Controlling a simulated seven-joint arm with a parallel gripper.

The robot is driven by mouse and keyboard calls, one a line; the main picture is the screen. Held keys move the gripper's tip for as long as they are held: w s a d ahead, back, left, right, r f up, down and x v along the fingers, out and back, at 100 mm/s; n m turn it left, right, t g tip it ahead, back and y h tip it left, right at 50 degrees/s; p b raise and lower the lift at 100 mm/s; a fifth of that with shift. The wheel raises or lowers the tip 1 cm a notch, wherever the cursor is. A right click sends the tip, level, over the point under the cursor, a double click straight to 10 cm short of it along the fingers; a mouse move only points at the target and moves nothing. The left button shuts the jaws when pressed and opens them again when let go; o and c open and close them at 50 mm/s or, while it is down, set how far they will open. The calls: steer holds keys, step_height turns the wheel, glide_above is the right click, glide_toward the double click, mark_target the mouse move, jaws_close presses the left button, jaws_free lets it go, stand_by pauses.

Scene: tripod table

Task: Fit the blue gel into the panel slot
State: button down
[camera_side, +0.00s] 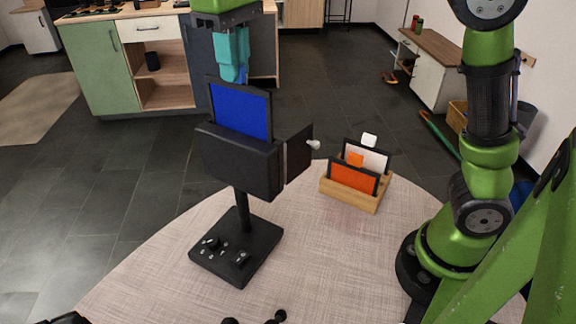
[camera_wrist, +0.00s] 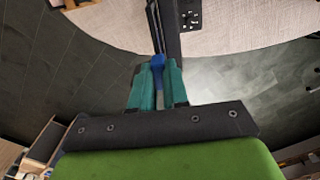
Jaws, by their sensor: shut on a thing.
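The blue gel (camera_side: 240,110), a blue sheet in a black frame, stands upright at the black panel (camera_side: 238,160) on its post. Its lower part is hidden at the panel's top edge; I cannot tell whether it is inside the slot or behind the panel. My gripper (camera_side: 232,75) is above the gel, teal fingers pointing down, shut on its blue tab. In the wrist view, the blue tab (camera_wrist: 158,61) sits between my fingertips (camera_wrist: 158,68). The thin gel edge there runs alongside the dark panel (camera_wrist: 170,30). The slot itself is not clearly visible.
A wooden rack (camera_side: 350,197) with an orange gel (camera_side: 353,177) and a white gel (camera_side: 367,158) stands right of the panel. A black flap (camera_side: 299,152) and pale knob (camera_side: 314,145) stick out from the panel's right side. The tabletop (camera_side: 310,250) in front is mostly clear.

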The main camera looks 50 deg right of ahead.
mark_target(239, 110)
step_height(239, 110, down, 8)
steer(key=shift+f, duration=0.15)
stand_by(0.3)
steer(key=shift+f, duration=0.15)
steer(key=c, duration=1.1)
jaws_free()
